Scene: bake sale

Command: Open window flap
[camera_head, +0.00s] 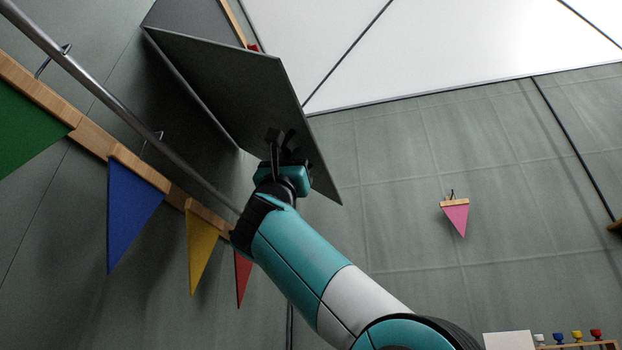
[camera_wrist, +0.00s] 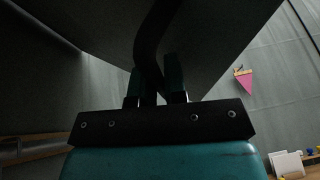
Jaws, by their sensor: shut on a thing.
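The grey-green window flap (camera_head: 235,90) stands out from the wall at an angle at the upper left, with a dark recess behind it. My gripper (camera_head: 284,150) is at the flap's lower right part. In the wrist view, the fingers of my gripper (camera_wrist: 157,85) are shut on a dark curved strap (camera_wrist: 153,35) that runs up along the flap (camera_wrist: 225,35). The fingers hide part of the strap.
A metal rail (camera_head: 110,100) and a wooden strip with green, blue (camera_head: 130,210), yellow (camera_head: 200,245) and red pennants run along the left wall. A pink pennant (camera_head: 457,217) hangs on the far wall. Small coloured cups (camera_head: 577,335) stand at the lower right.

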